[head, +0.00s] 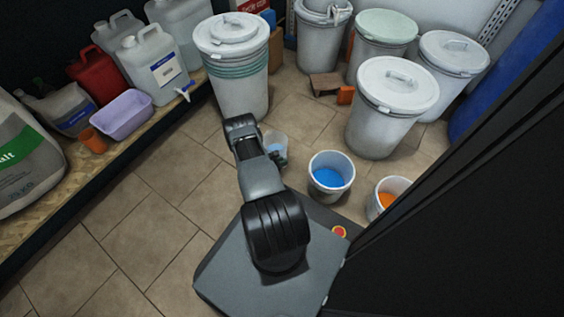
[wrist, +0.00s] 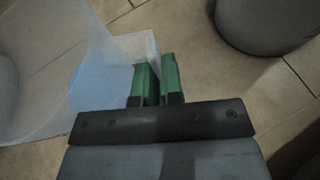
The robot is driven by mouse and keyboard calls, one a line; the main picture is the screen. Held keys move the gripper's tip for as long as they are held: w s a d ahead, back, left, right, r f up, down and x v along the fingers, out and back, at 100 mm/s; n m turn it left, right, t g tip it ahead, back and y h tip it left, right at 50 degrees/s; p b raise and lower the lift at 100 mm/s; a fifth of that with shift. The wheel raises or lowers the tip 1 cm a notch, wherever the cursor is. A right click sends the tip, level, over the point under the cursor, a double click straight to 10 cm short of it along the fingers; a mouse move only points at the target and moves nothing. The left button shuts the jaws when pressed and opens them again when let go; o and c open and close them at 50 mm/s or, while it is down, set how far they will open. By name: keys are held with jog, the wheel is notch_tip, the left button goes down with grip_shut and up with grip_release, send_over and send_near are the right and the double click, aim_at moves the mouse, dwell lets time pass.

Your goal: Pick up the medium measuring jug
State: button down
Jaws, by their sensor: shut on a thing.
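The measuring jug (head: 280,146) is a translucent, pale vessel with a bluish tint, partly hidden behind my arm in the head view. In the wrist view the jug (wrist: 100,75) fills the left side, large and close. My gripper (wrist: 157,78) has green fingertips and is shut on a thin pale part of the jug, with only a narrow gap between the fingers.
A white bucket with blue contents (head: 331,175) and one with orange contents (head: 389,193) stand right of the jug. Lidded drums (head: 391,105) stand behind. A low shelf (head: 135,137) with canisters and a lilac tub (head: 121,113) runs along the left. Tiled floor between is clear.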

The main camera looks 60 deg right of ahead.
notch_tip(320, 180, up, 9)
jog(key=p, duration=0.4)
dwell(0.4)
dwell(1.1)
